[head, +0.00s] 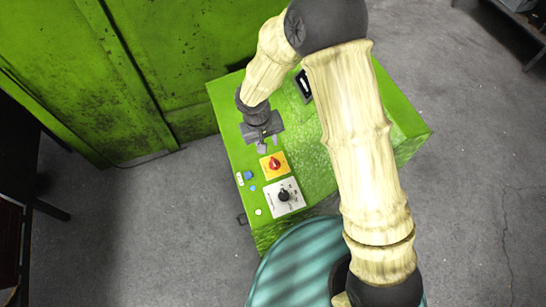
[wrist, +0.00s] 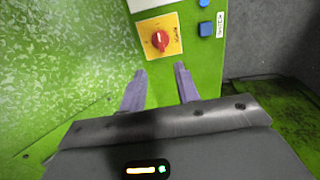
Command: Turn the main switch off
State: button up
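The main switch (head: 274,163) is a red rotary knob on a yellow square plate, set on the top panel of a green cabinet. It also shows in the wrist view (wrist: 160,40), above and ahead of my fingertips. My gripper (head: 262,147) is over the panel just behind the yellow plate in the head view. In the wrist view my gripper (wrist: 161,70) has its two fingers spread apart with nothing between them. The fingertips appear short of the knob, not around it. Whether they touch the panel I cannot tell.
A black selector knob (head: 284,196) on a white plate sits in front of the switch. Blue buttons (head: 248,175) lie to its left. A dark display (head: 303,86) is farther back, partly hidden by my arm. A large green machine wall (head: 180,60) stands behind.

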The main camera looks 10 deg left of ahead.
aim_at(274, 161)
jog(key=f, duration=0.4)
jog(key=d+f+p, duration=0.1)
jog(key=f, duration=0.6)
jog(key=shift+w+d+f, duration=0.3)
jog(key=shift+w+f, duration=0.1)
grip_shut()
